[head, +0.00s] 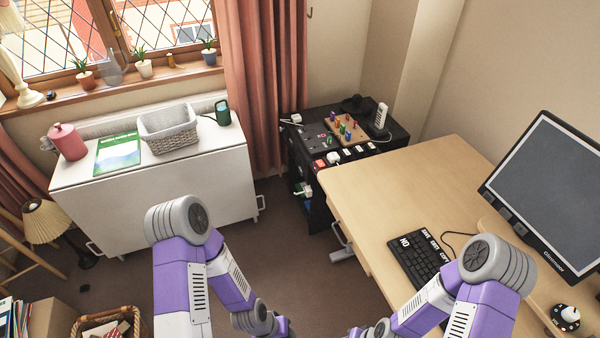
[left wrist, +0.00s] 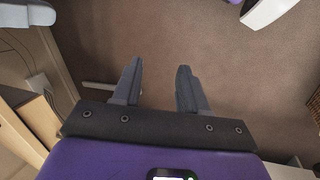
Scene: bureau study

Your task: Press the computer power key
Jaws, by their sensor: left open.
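A dark monitor (head: 552,190) with a blank screen stands at the right on the wooden desk (head: 400,185). A black keyboard (head: 420,262) with a few large white labels lies in front of it, partly hidden by my right arm. I cannot make out which key is the power key. My left gripper (left wrist: 160,72) is open and empty in the left wrist view, over bare brown floor, with its two grey fingers apart. Both arms hang down at the bottom of the head view, and neither gripper's fingers show there.
A black unit (head: 302,160) with plugs, switches and a peg board stands left of the desk. A white cabinet (head: 215,178) with a basket (head: 168,130) is under the window. A round dial device (head: 567,316) is on the desk at right. Floor (head: 290,225) between is clear.

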